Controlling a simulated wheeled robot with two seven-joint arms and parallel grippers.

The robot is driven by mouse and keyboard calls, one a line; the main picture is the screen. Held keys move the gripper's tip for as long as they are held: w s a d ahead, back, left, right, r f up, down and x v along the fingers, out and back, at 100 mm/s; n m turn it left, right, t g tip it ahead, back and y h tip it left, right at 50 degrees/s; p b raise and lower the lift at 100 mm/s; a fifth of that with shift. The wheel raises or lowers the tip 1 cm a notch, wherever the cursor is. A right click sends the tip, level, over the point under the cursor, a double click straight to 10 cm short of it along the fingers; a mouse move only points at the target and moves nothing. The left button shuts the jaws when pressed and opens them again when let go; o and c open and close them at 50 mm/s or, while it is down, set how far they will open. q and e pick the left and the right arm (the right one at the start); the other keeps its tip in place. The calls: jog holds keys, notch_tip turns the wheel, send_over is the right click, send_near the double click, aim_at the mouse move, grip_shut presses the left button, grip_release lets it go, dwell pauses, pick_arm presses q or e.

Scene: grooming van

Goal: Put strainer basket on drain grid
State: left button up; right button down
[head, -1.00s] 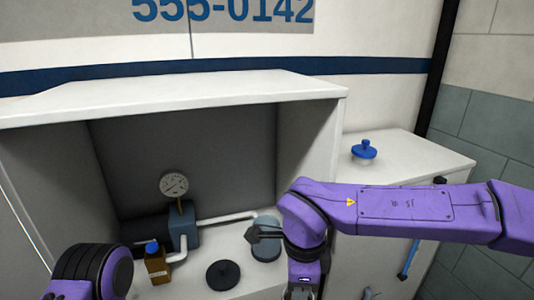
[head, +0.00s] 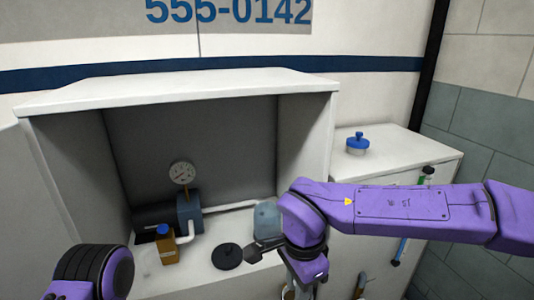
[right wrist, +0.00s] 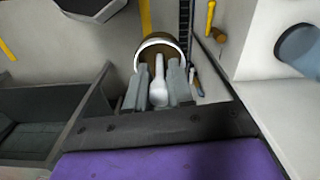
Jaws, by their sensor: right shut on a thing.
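My right gripper (right wrist: 158,88) is shut on a pale grey handle between its fingers in the right wrist view. A round brown piece with a white rim (right wrist: 160,42) sits just beyond the fingertips at that handle. It looks like the strainer basket, held by its handle. In the head view my right arm reaches in from the right and its hand points down at the bottom edge, where the held thing is mostly hidden. I cannot pick out the drain grid for certain. My left gripper is not in view; only part of my left arm shows.
An open white cabinet (head: 180,84) holds a gauge (head: 182,172), an amber bottle (head: 167,248), a black disc with a knob (head: 227,256) and a blue-grey canister (head: 267,218). A blue-lidded container (head: 357,143) stands on the white counter (head: 408,158) at right.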

jog(key=shift+w+d+f+n, duration=0.2)
jog(key=shift+n, duration=0.6)
jog(key=w+d+f+n, duration=0.2)
jog(key=d+f+n, duration=0.2)
jog(key=d+n, duration=0.1)
jog(key=w+d+f+n, duration=0.3)
jog(key=d+n, duration=0.3)
jog(key=d, duration=0.2)
jog(key=shift+d+f+n, duration=0.2)
jog(key=shift+f+n, duration=0.1)
jog(key=shift+f, duration=0.5)
